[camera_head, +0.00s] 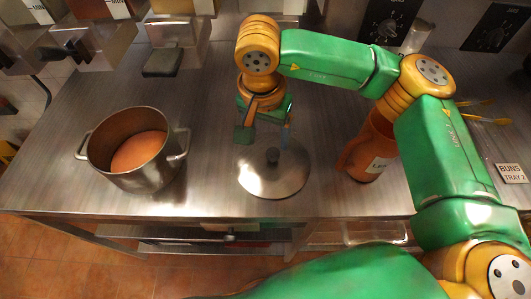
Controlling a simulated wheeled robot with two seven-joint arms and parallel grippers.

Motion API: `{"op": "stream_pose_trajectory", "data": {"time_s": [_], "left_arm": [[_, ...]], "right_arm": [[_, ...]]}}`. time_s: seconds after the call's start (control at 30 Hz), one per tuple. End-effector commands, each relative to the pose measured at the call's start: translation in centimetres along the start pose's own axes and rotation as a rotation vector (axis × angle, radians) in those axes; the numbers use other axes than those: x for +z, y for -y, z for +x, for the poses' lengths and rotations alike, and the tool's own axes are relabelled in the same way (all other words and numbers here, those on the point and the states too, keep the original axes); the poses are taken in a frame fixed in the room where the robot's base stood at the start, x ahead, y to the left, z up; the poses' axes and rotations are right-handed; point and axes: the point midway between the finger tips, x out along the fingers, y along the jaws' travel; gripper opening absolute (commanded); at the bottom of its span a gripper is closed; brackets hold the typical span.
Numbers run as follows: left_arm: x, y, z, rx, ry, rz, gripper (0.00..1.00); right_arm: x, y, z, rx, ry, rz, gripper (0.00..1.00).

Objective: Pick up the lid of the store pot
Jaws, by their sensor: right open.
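The round metal lid (273,180) lies flat on the steel counter, with a dark knob (272,156) at its middle. The store pot (135,178) stands uncovered to its left, with orange-brown contents inside. My right gripper (264,138) is open above the lid's far part, with its fingers pointing down near the knob. In this view the fingers are spread to either side of the knob; I cannot tell whether they touch the lid. My left gripper is not in view.
A orange-brown container (368,150) with a label stands right of the lid, partly behind my arm. A small dark block (162,62) lies at the back. A "BUNS TRAY 2" sign (511,173) is at the right. The counter (215,115) between pot and lid is clear.

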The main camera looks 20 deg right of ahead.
Motion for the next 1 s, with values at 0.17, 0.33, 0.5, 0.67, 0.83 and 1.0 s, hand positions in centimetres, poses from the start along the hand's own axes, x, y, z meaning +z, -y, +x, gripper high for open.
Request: {"op": "stream_pose_trajectory", "data": {"time_s": [0.17, 0.33, 0.5, 0.67, 0.83, 1.0], "left_arm": [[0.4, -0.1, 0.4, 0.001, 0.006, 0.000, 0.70], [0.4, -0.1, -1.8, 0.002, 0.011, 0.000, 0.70], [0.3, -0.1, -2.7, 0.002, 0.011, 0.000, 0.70], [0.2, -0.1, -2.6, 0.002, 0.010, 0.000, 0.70], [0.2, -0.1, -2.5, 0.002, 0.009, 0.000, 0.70], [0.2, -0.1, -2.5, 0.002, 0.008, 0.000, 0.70]], "right_arm": [[0.1, -0.1, 1.6, 0.004, 0.002, 0.000, 0.76], [-0.2, -0.5, 3.9, 0.006, 0.005, 0.001, 0.76], [-0.4, -0.6, 7.2, 0.004, 0.005, 0.001, 0.76], [-0.4, -0.5, 8.0, -0.001, 0.002, 0.000, 0.76], [-0.4, -0.5, 8.0, -0.001, 0.002, 0.000, 0.54], [-0.4, -0.5, 7.9, -0.001, 0.002, 0.000, 0.08]]}}
